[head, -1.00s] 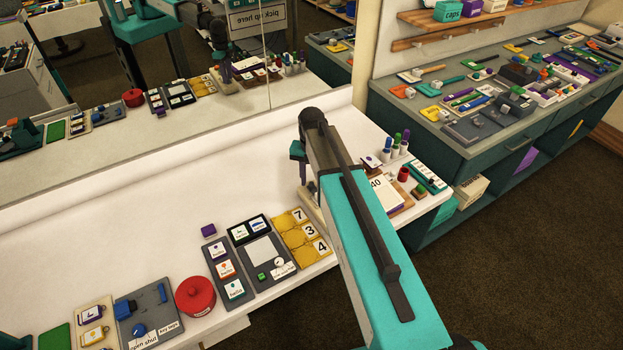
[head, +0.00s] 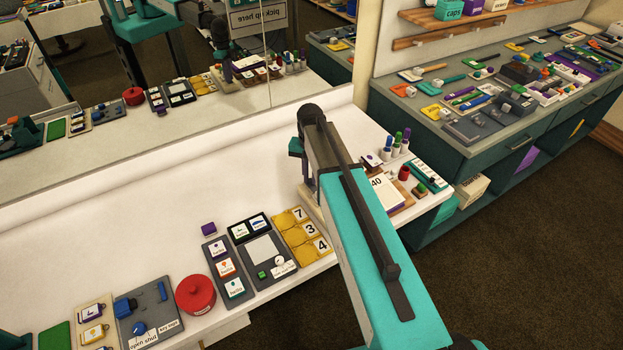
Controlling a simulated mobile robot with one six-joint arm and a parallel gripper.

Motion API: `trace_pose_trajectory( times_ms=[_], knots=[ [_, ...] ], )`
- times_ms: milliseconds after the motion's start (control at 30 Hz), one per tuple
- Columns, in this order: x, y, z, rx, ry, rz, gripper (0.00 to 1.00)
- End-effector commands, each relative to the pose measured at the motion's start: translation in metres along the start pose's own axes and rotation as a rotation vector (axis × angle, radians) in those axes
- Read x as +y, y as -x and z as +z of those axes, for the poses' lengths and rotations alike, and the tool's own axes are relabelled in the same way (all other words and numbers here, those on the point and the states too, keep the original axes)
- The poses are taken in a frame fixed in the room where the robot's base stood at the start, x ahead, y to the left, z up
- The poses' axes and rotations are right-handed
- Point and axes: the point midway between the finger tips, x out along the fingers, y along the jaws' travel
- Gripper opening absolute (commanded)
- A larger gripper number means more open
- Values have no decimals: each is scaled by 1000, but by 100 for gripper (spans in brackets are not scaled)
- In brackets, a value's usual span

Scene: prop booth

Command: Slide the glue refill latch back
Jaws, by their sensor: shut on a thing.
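My gripper (head: 309,190) is at the right part of the white counter, pointing down and mostly hidden behind my own teal arm. It is low over a beige board (head: 318,214), of which only a narrow strip shows. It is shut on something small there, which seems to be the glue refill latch. The latch itself is hidden, so how far along it stands cannot be told. The mirror shows my wrist and gripper again from behind, too small to read.
Left of the gripper are yellow number tiles (head: 300,232), grey boards (head: 262,250), a purple block (head: 208,228) and a red pot (head: 195,294). Right of my arm stand pens (head: 397,142), a red jar (head: 404,173) and a teal strip (head: 428,176). The counter's back left is clear.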

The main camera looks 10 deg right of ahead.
Motion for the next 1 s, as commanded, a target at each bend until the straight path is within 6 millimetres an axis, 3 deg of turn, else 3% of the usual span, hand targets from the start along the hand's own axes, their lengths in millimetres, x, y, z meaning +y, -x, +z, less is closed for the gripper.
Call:
trace_pose_trajectory(
  times_ms=[433,467,567,1000],
  knots=[
    [-7,1,-8,4,0,-4,0],
    [-8,1,-8,4,0,-4,18],
    [-7,1,-7,3,0,-3,33],
    [-6,3,-7,2,-1,-1,33]
  ],
)
